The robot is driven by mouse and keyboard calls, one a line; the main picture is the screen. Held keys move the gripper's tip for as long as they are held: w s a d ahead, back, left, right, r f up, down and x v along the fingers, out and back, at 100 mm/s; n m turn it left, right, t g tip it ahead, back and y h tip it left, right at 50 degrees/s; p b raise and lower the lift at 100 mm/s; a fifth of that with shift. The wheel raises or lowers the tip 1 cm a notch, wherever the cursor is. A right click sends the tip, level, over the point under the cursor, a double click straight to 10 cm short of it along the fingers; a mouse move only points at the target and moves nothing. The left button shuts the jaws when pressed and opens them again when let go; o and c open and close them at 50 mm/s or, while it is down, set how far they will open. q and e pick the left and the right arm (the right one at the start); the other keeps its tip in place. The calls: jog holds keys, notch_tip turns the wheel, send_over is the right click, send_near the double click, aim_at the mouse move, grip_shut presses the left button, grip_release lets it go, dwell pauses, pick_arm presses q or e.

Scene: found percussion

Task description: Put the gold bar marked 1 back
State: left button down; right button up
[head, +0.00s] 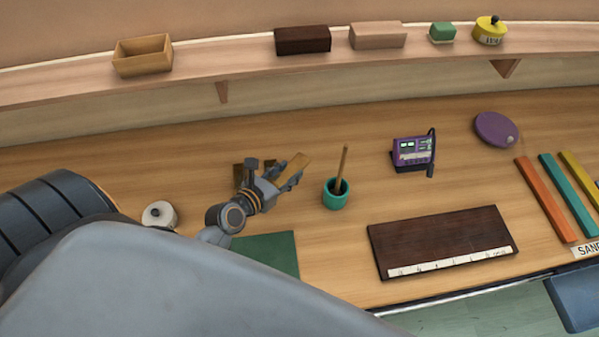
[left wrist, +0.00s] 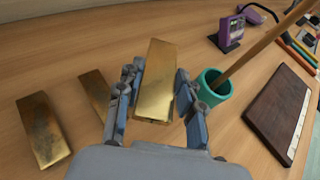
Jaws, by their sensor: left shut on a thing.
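My left gripper (head: 282,178) is shut on a gold bar (head: 294,168), over the left part of the desk. In the left wrist view this gold bar (left wrist: 157,75) is between the fingers, its long side pointing away from me. Two more gold bars lie to its left there, one at the far left (left wrist: 43,128) and one partly behind a finger (left wrist: 95,92). I cannot read a number on any bar. A dark brown board (head: 440,236) with a white marked strip along its front edge lies to the right. My right gripper is not in view.
A teal cup (head: 336,201) with a wooden stick stands close right of my left gripper. A purple device (head: 411,150) and purple disc (head: 495,129) are further back. A green mat (head: 268,252) and white roll (head: 159,215) are nearby. The shelf holds a wooden box (head: 142,57) and blocks.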

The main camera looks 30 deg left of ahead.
aim_at(298, 168)
pick_arm(q)
jog(key=w+f+b, duration=0.4)
jog(key=w+f, duration=0.1)
jog(key=shift+w+f, duration=0.1)
jog(key=shift+w, duration=0.1)
jog(key=shift+w+f+b, duration=0.15)
jog(key=shift+w+b, duration=0.1)
jog(key=shift+b, duration=0.15)
jog(key=shift+w+f+b, duration=0.2)
jog(key=shift+f+b, duration=0.05)
jog(key=shift+b, duration=0.05)
jog(key=f+b, duration=0.3)
jog(key=b, duration=0.1)
jog(key=shift+w+f, duration=0.25)
jog(key=shift+f, duration=0.05)
jog(key=shift+r, duration=0.1)
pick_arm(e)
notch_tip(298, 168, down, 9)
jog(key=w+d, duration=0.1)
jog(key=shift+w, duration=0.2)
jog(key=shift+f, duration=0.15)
pick_arm(q)
jog(key=c, duration=0.8)
grip_release()
jog(key=shift+s+f, duration=0.1)
jog(key=shift+f, duration=0.15)
jog(key=shift+c, duration=0.2)
